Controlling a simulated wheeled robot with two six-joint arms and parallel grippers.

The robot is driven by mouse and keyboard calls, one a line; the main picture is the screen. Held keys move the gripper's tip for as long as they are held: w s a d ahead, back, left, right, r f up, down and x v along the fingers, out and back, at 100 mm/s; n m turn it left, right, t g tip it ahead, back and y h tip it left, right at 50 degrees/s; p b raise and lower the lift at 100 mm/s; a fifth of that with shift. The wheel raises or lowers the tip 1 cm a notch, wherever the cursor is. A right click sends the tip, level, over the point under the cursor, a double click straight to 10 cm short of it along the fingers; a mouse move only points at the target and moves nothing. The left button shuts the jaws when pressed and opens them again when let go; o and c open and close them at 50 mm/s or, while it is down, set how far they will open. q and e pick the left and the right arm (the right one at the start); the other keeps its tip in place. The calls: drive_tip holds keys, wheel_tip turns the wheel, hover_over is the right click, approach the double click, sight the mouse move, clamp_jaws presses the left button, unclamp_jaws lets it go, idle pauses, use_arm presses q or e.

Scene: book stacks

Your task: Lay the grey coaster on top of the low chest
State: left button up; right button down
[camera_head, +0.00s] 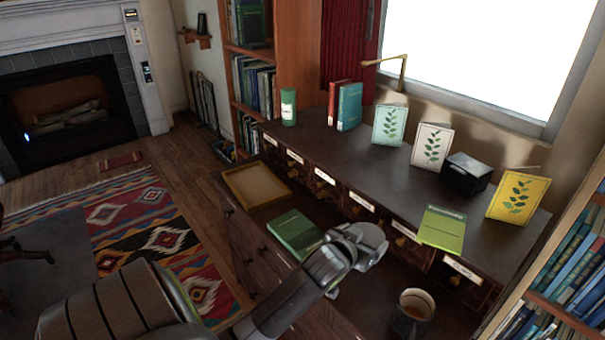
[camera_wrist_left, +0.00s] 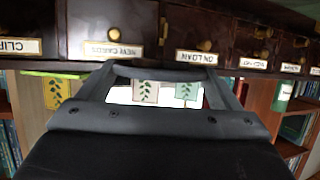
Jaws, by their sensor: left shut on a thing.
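My left gripper (camera_head: 372,252) reaches in from the lower left, in front of the low dark chest (camera_head: 393,170) with its row of labelled drawers. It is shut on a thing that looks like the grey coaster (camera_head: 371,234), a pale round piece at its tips. The gripper hides part of it, and its outline blends with the grey fingers. It is apart from the chest top. In the left wrist view, the dark gripper (camera_wrist_left: 172,95) faces the labelled drawers (camera_wrist_left: 195,45); the coaster is not clear there. My right gripper is not in view.
The chest top bears a green can (camera_head: 288,107), upright books (camera_head: 349,106), several leaf cards (camera_head: 389,125), a black box (camera_head: 467,173) and a green book (camera_head: 442,229) overhanging the front. A mug (camera_head: 412,314), green book (camera_head: 295,234) and tray (camera_head: 256,186) are lower. Bare chest top lies mid-front.

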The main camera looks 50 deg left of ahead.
use_arm(q)
drive_tip(key=shift+s+d+f, duration=0.15)
drive_tip(key=shift+s+f, duration=0.2)
drive_tip(key=shift+f, duration=0.25)
drive_tip(key=shift+s+d+f, duration=0.15)
drive_tip(key=shift+s+f, duration=0.2)
drive_tip(key=shift+f, duration=0.2)
drive_tip(key=b, duration=0.1)
hover_over(355, 277)
wheel_tip(355, 277, down, 5)
drive_tip(key=shift+f, duration=0.1)
wheel_tip(355, 277, down, 3)
drive_tip(key=shift+s+f+b, duration=0.1)
drive_tip(key=shift+b, duration=0.2)
drive_tip(key=shift+f, duration=0.25)
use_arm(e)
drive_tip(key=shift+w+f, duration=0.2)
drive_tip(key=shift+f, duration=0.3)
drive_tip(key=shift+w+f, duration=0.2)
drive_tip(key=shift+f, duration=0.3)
use_arm(q)
drive_tip(key=shift+f, duration=0.1)
drive_tip(key=o, duration=0.8)
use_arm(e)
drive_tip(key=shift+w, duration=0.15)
